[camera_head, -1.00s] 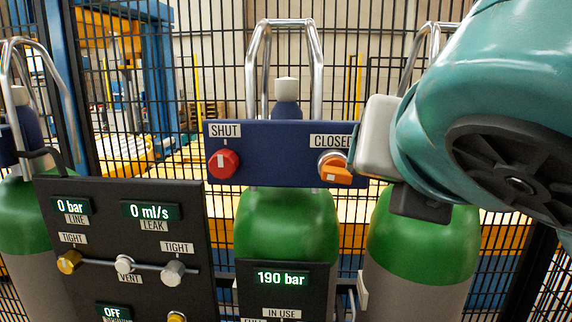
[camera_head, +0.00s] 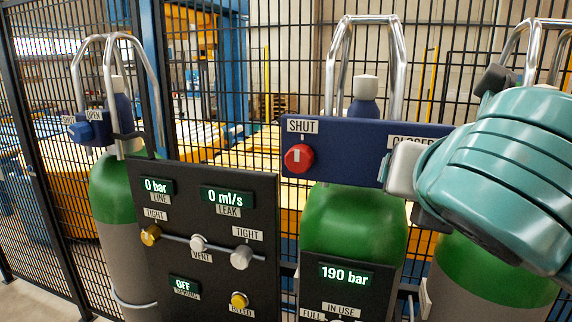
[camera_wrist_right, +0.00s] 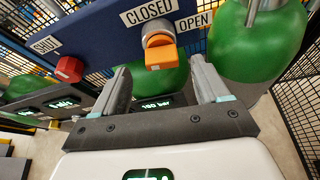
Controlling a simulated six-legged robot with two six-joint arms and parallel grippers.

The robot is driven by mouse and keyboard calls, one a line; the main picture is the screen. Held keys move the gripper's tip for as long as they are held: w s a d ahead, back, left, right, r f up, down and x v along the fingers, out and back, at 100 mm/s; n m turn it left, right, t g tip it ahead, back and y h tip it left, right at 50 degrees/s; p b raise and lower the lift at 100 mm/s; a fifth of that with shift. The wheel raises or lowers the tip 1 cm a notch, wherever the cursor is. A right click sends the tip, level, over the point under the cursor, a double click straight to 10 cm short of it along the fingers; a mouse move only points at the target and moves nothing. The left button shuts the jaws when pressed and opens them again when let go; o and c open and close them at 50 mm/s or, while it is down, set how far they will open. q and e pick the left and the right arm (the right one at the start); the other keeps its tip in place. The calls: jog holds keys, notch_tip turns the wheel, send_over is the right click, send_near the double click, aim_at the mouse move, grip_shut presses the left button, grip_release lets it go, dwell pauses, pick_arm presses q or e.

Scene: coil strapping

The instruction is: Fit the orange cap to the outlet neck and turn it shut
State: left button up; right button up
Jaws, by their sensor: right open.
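In the right wrist view an orange piece (camera_wrist_right: 164,57), blocky with a pale mark, sits on a grey metal neck (camera_wrist_right: 158,38) on the blue panel (camera_wrist_right: 92,32). It is under the labels CLOSED and OPEN. I cannot tell if it is fully seated. My right gripper (camera_wrist_right: 161,66) is open, with its two fingers apart and the orange piece seen between and just beyond their tips. Nothing is held. In the head view my right arm hides the orange piece and its neck. My left gripper is in neither view.
A red knob (camera_head: 298,157) marked SHUT is on the same panel. Green-topped cylinders (camera_head: 352,222) stand behind. A black gauge board (camera_head: 208,258) with several knobs stands left, reading 0 bar and 0 ml/s. A display (camera_head: 345,274) reads 190 bar. Mesh fencing is behind.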

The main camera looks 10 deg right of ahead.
jog(key=x, duration=0.4)
jog(key=shift+s+d, duration=0.1)
jog(key=shift+s, duration=0.1)
jog(key=c, duration=0.8)
jog(key=shift+w, duration=0.1)
grip_shut()
jog(key=shift+f+m+t+y+b, duration=0.2)
jog(key=shift+m+t+y+b, duration=0.15)
jog(key=shift+m+b, duration=0.35)
jog(key=m+t+y+b, duration=0.1)
jog(key=m+b, duration=0.1)
jog(key=b, duration=0.1)
jog(key=shift+b, duration=0.35)
jog(key=shift+r+m+y, duration=0.1)
jog(key=shift+m+y, duration=0.15)
jog(key=shift+m, duration=0.15)
